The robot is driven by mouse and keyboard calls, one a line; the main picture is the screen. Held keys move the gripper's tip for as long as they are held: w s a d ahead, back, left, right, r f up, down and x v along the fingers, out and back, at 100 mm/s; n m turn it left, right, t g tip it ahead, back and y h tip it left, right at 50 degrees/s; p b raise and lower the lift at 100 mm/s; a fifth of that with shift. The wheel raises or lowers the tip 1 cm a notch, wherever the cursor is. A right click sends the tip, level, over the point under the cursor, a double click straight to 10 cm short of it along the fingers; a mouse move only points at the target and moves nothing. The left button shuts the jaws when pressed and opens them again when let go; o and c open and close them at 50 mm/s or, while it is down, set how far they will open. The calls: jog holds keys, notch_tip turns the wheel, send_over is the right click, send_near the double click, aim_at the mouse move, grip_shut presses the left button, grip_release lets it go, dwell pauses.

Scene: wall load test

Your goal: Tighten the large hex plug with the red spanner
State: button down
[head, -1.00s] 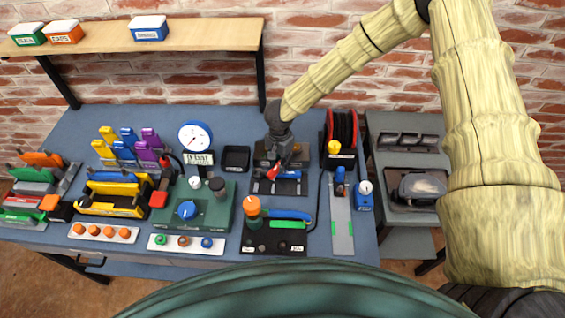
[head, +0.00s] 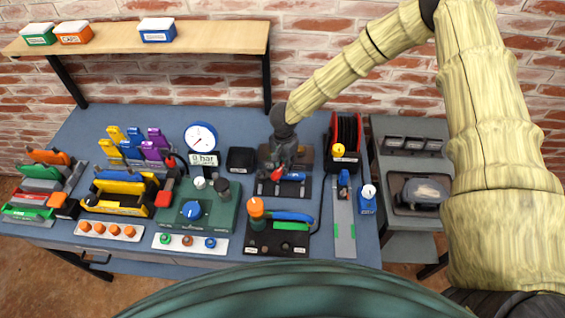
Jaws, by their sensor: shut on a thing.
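My gripper (head: 283,160) is at the back middle of the bench, pointing down over a black rack (head: 268,190). It is shut on the red spanner (head: 277,174), of which only a short red part shows below the fingers. The fingers are small and dark here, and the rest of the spanner is hidden. A blue-handled tool (head: 292,177) lies on the rack just right of the red part. I cannot pick out the large hex plug with certainty; the gripper may hide it.
A green gauge unit (head: 220,222) with a round dial (head: 200,137) stands to the left. A black plate (head: 262,245) with an orange-topped post (head: 256,209) and blue and green handles is in front. A reel (head: 345,135) stands right. A shelf (head: 210,42) hangs back left.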

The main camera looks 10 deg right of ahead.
jog(key=shift+r, duration=0.25)
dwell(0.4)
jog(key=shift+r+p, duration=0.85)
jog(key=shift+r, duration=1.35)
jog(key=shift+d+f+b, duration=0.1)
jog(key=shift+b, duration=0.25)
jog(key=shift+d+f+n+b, duration=0.25)
jog(key=shift+n+b, duration=0.45)
jog(key=shift+b, duration=0.45)
jog(key=n+b, duration=0.2)
jog(key=b, duration=0.1)
jog(key=d+n+b, duration=0.1)
jog(key=b, duration=0.1)
jog(key=shift+s+d+f, duration=0.1)
jog(key=shift+s+f, duration=0.15)
jog(key=shift+s, duration=0.05)
jog(key=n+b, duration=0.2)
jog(key=b, duration=0.1)
jog(key=s+d+n+b, duration=0.1)
jog(key=n+b, duration=0.1)
jog(key=b, duration=0.1)
jog(key=shift+s+f+n, duration=0.15)
jog(key=shift+f+n, duration=0.05)
jog(key=shift+n, duration=0.1)
jog(key=shift+s+d+r+n+b, duration=0.15)
jog(key=shift+s+r+n+b, duration=0.1)
jog(key=shift+n+b, duration=0.3)
